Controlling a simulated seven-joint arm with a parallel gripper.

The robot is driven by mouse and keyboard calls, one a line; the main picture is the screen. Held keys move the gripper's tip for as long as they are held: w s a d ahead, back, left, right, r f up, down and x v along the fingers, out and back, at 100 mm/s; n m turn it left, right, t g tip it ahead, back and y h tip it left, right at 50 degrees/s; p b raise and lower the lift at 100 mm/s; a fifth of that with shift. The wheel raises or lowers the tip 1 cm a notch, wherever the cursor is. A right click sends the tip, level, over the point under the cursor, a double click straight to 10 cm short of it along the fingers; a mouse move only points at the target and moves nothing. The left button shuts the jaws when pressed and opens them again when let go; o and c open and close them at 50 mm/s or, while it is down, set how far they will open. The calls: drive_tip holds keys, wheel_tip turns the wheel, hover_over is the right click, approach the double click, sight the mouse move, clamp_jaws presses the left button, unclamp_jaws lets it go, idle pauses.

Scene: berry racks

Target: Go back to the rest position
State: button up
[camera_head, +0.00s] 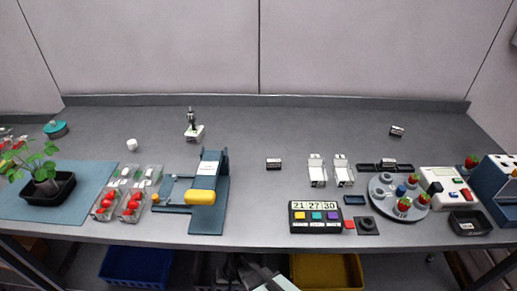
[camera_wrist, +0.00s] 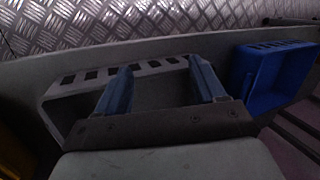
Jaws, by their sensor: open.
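My gripper (camera_wrist: 162,80) shows in the wrist view with its two blue fingers spread apart and nothing between them. Below the bench front edge in the head view, part of my arm shows at the bottom middle; the fingertips cannot be made out there. In the wrist view the fingers point toward a grey slotted crate (camera_wrist: 60,92), with a blue bin (camera_wrist: 272,75) to the right. Whether the fingers touch the crate cannot be told.
The grey bench (camera_head: 255,225) carries a plant (camera_head: 45,185), berry trays (camera_head: 120,205), a blue device with a yellow handle (camera_head: 200,197), a timer display (camera_head: 315,217) and a round turntable (camera_head: 399,205). Under it are a blue bin (camera_head: 135,265) and a yellow bin (camera_head: 325,272).

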drive_tip(key=s+d+g+h, duration=0.1)
drive_tip(key=s+d, duration=0.4)
drive_tip(key=d, duration=0.5)
drive_tip(key=s+d+m+g+h, duration=0.1)
drive_tip(key=s+d+g, duration=0.1)
drive_tip(key=s+d, duration=0.4)
drive_tip(key=s+d+g+h, duration=0.1)
drive_tip(key=s+d, duration=0.5)
drive_tip(key=d, duration=1)
drive_tip(key=shift+f+m+g+h, duration=0.25)
drive_tip(key=shift+m+g+h, duration=0.15)
drive_tip(key=shift+g, duration=0.1)
drive_tip(key=shift+s, duration=0.1)
